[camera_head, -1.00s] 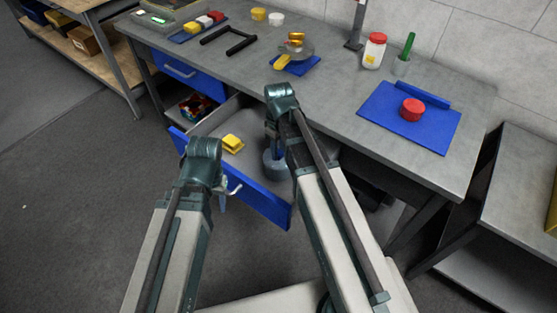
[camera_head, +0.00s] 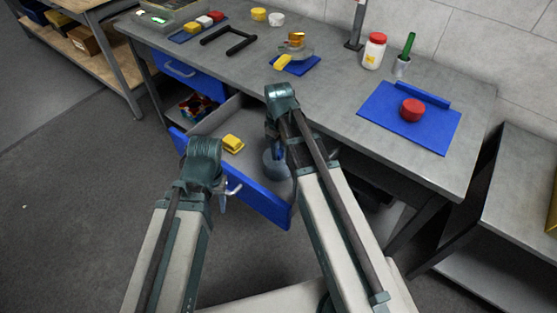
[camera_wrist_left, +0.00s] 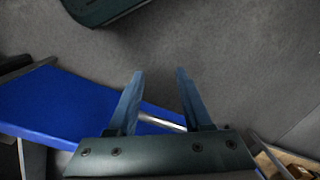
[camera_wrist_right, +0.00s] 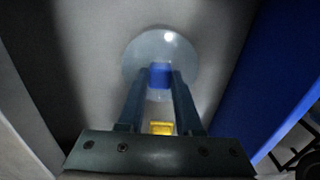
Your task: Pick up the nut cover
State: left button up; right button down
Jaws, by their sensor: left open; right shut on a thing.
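A round, pale translucent cover with a blue knob (camera_wrist_right: 160,76), which I take to be the nut cover, is in the open blue drawer. My right gripper (camera_wrist_right: 158,82) is shut on its blue knob. In the head view the cover (camera_head: 273,168) is partly hidden by my right arm, and I cannot tell whether it touches the drawer floor. My left gripper (camera_wrist_left: 160,82) is open and empty at the drawer front, close to the metal drawer handle (camera_wrist_left: 164,122). The handle (camera_head: 235,189) also shows in the head view.
A yellow block (camera_head: 232,143) lies in the drawer (camera_head: 262,204), left of the cover. On the bench above are a blue mat (camera_head: 385,121) with a red round part (camera_head: 412,109), a red-lidded jar (camera_head: 374,51) and a black frame (camera_head: 229,41). Floor at left is clear.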

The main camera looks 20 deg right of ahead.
jog(key=shift+r, duration=0.1)
notch_tip(320, 180, up, 10)
jog(key=p, duration=1)
